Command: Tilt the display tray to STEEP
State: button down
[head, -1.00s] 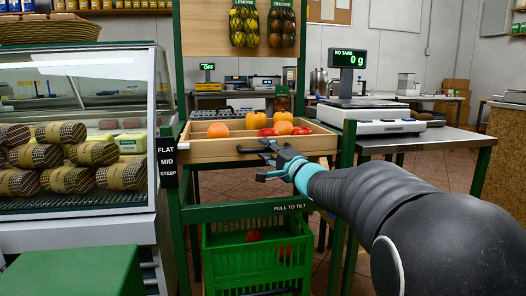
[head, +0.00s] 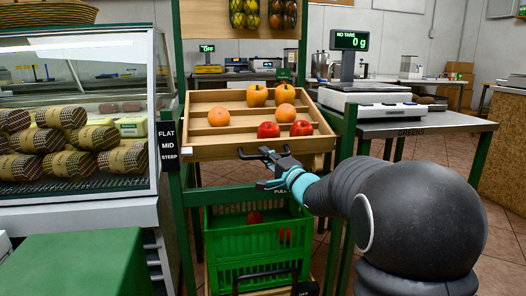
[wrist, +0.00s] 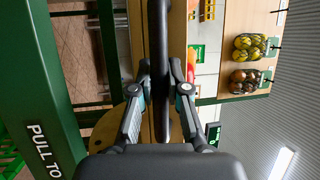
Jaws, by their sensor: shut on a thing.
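My gripper (head: 270,160) is at the front board, shut on the tray's black handle (head: 246,155). In the wrist view the dark handle bar (wrist: 159,40) lies between the two fingers of my gripper (wrist: 162,88). The FLAT, MID, STEEP label (head: 168,145) is on the post left of the tray.
A green crate (head: 225,240) with some red produce stands below the tray. A glass counter (head: 85,200) is close on the left, with a green block (head: 80,265) before it. A scale (head: 365,97) stands on a table at the right.

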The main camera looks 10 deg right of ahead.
jog(key=shift+f, duration=0.25)
jog(key=c, duration=1.1)
grip_release()
jog(key=shift+c, duration=0.2)
jog(key=v, duration=1.2)
